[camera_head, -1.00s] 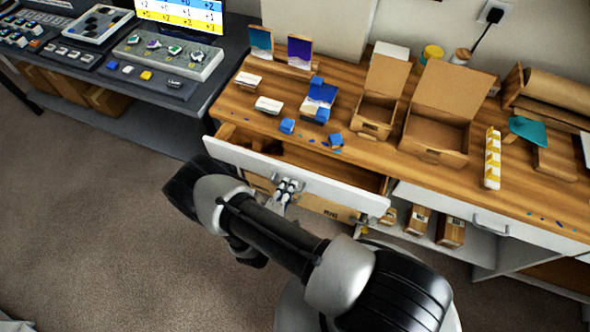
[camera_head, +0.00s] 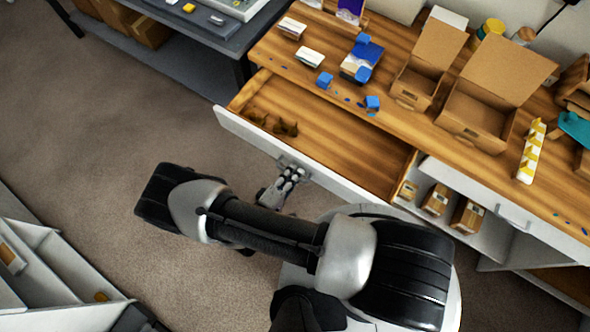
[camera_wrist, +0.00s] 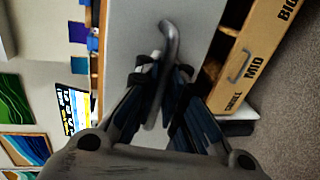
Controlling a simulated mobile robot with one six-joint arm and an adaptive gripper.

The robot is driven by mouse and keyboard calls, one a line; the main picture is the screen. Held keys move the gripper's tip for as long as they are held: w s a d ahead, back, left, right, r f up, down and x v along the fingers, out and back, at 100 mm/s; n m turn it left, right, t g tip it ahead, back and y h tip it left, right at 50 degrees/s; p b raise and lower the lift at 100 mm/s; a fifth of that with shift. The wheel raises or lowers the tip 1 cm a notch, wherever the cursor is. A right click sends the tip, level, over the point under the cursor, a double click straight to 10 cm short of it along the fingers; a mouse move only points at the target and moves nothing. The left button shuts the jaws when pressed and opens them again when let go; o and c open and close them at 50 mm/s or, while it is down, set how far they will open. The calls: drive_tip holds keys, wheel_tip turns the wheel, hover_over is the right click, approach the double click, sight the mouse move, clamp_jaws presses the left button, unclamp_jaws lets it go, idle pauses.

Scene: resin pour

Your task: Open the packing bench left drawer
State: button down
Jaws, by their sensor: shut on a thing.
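The packing bench left drawer (camera_head: 335,140) is pulled well out from the bench, and its wooden inside shows, with a few small brown items at its left end. Its white front panel (camera_head: 238,130) faces my arm. My gripper (camera_head: 291,177) is at the middle of this front. In the wrist view my gripper (camera_wrist: 162,80) is shut on the grey bar handle (camera_wrist: 168,42) of the drawer front. The fingers hide part of the handle.
On the bench top (camera_head: 400,135) stand open cardboard boxes (camera_head: 490,95), blue blocks (camera_head: 372,102) and a white and yellow strip (camera_head: 531,150). The right drawer (camera_head: 500,205) is shut. Small cartons (camera_head: 436,199) sit on the shelf below. Floor is clear at the left.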

drive_tip(key=shift+r, duration=0.15)
drive_tip(key=c, duration=2)
unclamp_jaws()
drive_tip(key=shift+s+a, duration=0.1)
drive_tip(key=v, duration=1.1)
drive_tip(key=shift+s+a, duration=0.2)
drive_tip(key=shift+s, duration=0.15)
drive_tip(key=shift+r, duration=0.1)
